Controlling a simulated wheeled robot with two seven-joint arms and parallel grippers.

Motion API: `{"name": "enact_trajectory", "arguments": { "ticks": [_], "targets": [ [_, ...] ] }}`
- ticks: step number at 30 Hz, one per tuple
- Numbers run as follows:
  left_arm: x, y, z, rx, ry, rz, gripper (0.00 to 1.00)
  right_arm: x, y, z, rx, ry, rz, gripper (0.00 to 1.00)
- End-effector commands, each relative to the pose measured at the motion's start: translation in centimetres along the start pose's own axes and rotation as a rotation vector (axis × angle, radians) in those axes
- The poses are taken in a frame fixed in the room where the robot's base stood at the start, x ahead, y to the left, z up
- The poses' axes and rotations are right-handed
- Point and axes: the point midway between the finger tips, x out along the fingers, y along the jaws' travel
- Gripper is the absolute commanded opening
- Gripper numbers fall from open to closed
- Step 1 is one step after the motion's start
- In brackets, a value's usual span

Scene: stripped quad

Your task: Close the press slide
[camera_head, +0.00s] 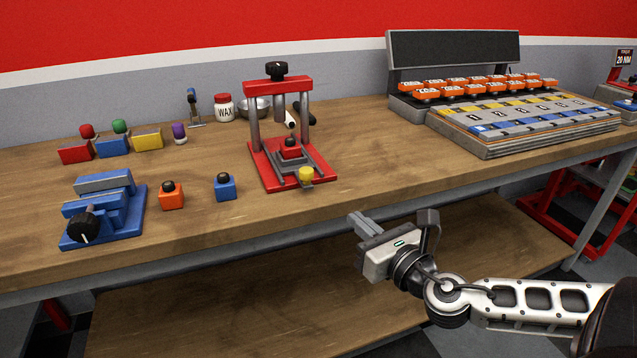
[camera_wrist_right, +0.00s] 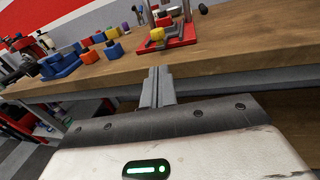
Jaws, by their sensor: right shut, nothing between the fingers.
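A red press (camera_head: 316,168) with two grey posts, a red top bar and a black knob stands on the workbench. Its slide (camera_head: 290,160), a grey plate bearing a red block, sits low between the posts, with a yellow knob (camera_head: 306,175) at its front end toward the bench's front edge. The press base also shows at the top of the right wrist view (camera_wrist_right: 182,37), with the yellow knob (camera_wrist_right: 157,34). My right gripper (camera_head: 362,222) is shut and empty, in front of the bench edge and apart from the press, to its lower right. My left gripper is not in view.
The wooden workbench (camera_head: 215,235) has a blue vise (camera_head: 105,210) at left, with orange (camera_head: 171,199) and blue (camera_head: 225,189) blocks beside it. A wax jar (camera_head: 224,108) and a metal bowl stand behind. A large rack (camera_head: 520,125) fills the right. Bench right of the press is clear.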

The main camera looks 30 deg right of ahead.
Motion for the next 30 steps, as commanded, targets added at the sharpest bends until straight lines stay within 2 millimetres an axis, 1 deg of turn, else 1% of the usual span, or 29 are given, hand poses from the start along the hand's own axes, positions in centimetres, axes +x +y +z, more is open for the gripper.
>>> {"name": "enact_trajectory", "arguments": {
  "ticks": [2,5,8,14,24,30],
  "targets": [
    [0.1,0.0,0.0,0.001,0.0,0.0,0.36,0.5,0.1,0.6,-0.049,-0.019,0.009,0.0],
    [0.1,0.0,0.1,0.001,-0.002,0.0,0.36,1.2,0.0,0.7,-0.054,-0.023,0.009,0.0],
    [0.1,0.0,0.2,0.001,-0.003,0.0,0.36,2.4,0.1,0.8,-0.05,-0.024,0.009,0.0],
    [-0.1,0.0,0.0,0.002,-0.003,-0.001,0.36,5.4,0.1,0.9,-0.046,-0.023,0.008,0.0],
    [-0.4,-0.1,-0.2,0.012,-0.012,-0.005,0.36,11.1,0.2,0.9,-0.043,-0.019,0.008,0.0],
    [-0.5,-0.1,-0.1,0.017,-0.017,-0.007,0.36,13.4,0.2,0.8,-0.044,-0.018,0.008,0.0]
  ]
}}
